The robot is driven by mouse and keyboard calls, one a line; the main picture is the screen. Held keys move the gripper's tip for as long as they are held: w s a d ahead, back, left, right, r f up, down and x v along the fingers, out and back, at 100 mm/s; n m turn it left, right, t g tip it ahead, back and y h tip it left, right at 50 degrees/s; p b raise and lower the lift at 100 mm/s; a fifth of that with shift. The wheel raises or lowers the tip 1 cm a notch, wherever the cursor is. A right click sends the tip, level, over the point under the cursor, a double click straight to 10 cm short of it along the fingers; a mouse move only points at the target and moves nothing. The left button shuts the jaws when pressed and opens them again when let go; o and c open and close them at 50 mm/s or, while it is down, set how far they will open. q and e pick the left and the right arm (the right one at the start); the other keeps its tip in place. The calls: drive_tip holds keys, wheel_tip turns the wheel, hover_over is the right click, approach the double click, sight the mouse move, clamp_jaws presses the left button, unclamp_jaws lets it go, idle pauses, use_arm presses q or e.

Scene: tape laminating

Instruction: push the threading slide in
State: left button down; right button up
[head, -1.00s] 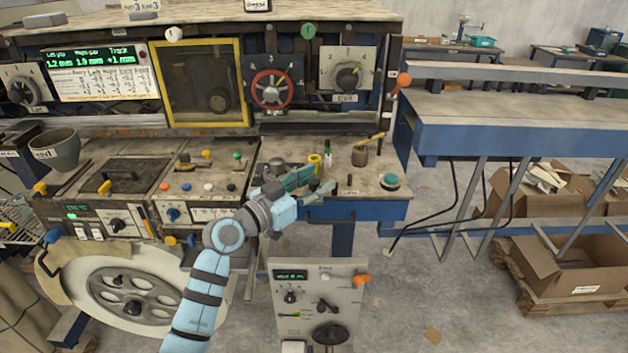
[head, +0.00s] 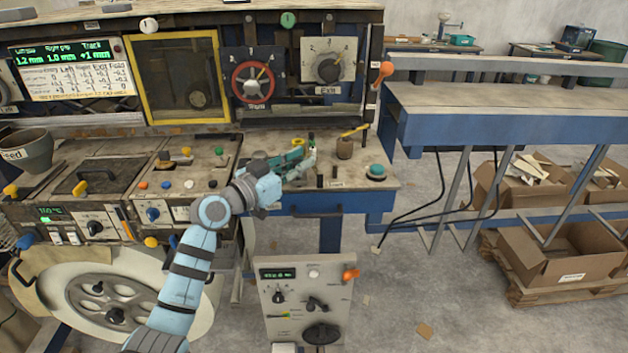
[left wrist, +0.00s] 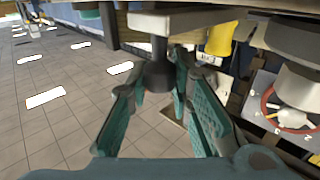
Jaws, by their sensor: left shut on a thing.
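My left gripper (head: 305,163) reaches over the small worktop (head: 350,160) right of the machine. In the left wrist view its teal fingers (left wrist: 162,100) are shut on a dark round knob (left wrist: 158,74) below a pale block (left wrist: 180,20). I cannot tell for certain whether this knob belongs to the threading slide; no label on it can be read. In the head view the gripper hides the held part. My right gripper is not in view.
A control box (head: 305,300) stands below. The red handwheel (head: 253,82) is behind. Floor at right is partly clear.

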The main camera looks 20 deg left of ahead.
use_arm(q)
drive_tip(key=shift+w+a+f, duration=0.1)
drive_tip(key=shift+w+a, duration=0.05)
drive_tip(key=shift+w, duration=0.1)
drive_tip(key=c, duration=1.4)
unclamp_jaws()
drive_tip(key=shift+c, duration=0.2)
drive_tip(key=shift+s, duration=0.1)
drive_tip(key=v, duration=1.2)
